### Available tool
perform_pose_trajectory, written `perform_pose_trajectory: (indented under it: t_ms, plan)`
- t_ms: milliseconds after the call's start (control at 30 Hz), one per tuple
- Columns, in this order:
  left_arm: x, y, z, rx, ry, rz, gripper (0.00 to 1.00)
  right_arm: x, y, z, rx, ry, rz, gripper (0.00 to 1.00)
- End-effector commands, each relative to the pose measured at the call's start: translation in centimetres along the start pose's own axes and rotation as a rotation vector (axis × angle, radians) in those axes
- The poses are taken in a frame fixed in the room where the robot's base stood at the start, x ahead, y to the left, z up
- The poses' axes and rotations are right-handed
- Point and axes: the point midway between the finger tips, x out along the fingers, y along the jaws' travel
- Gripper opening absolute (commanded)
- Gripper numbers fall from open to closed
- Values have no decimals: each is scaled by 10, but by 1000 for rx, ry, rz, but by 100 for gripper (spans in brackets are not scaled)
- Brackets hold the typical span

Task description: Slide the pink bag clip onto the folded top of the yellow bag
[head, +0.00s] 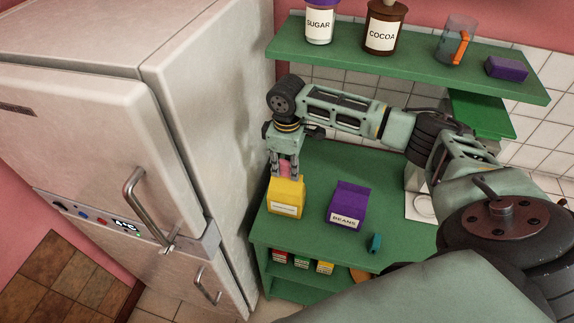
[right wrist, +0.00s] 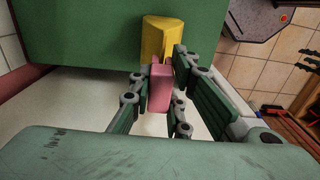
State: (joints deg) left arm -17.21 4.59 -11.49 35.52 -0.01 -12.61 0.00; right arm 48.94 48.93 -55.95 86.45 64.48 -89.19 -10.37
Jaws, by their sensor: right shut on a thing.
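The yellow bag (head: 286,197) stands upright on the green counter near its left end. My right gripper (head: 286,170) points down just above and behind the top of the yellow bag. It is shut on the pink bag clip (head: 285,169). In the right wrist view the pink bag clip (right wrist: 160,87) sits between the fingers, in front of the yellow bag (right wrist: 160,40). The clip overlaps the bag's edge in that picture; I cannot tell whether they touch. My left gripper is not in view.
A purple beans bag (head: 348,205) stands right of the yellow bag, with a small teal clip (head: 375,243) near the counter's front edge. The fridge (head: 130,130) rises close on the left. A green shelf (head: 410,62) with jars hangs above.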

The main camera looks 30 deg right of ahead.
Motion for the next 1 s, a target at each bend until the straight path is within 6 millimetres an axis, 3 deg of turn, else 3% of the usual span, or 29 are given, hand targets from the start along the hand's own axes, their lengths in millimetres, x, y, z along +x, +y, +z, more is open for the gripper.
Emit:
perform_pose_trajectory:
  t_ms: [1000]
  plan:
    - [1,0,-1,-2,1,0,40,12,0,0,0,0,0,2]
